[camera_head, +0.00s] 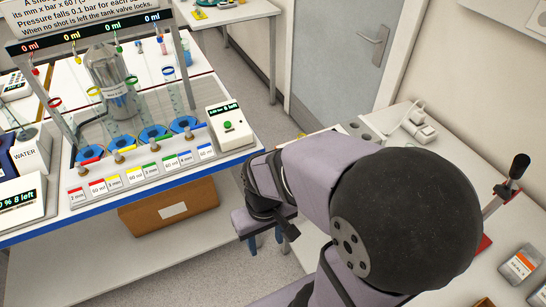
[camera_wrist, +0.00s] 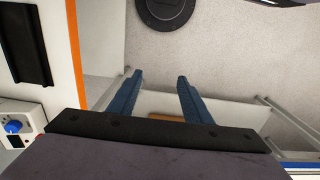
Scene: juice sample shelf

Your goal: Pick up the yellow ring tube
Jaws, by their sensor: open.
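The yellow ring tube (camera_head: 93,91) stands in the sample rack at the left of the head view, between the red ring tube (camera_head: 55,103) and the green ring tube (camera_head: 131,80). It is clear, with a yellow ring near its top, and leans a little in the picture. My gripper (camera_head: 266,240) is well to the right of the rack, off the bench's front edge, pointing down. In the wrist view its two blue fingers (camera_wrist: 160,98) are apart with nothing between them. No tube shows in the wrist view.
A blue ring tube (camera_head: 168,71) is at the rack's right end. Coloured label cards (camera_head: 140,174) line the bench front. A display box with a green button (camera_head: 227,127) stands right of the rack. A brown box (camera_head: 170,208) is below the bench. Floor lies under my gripper.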

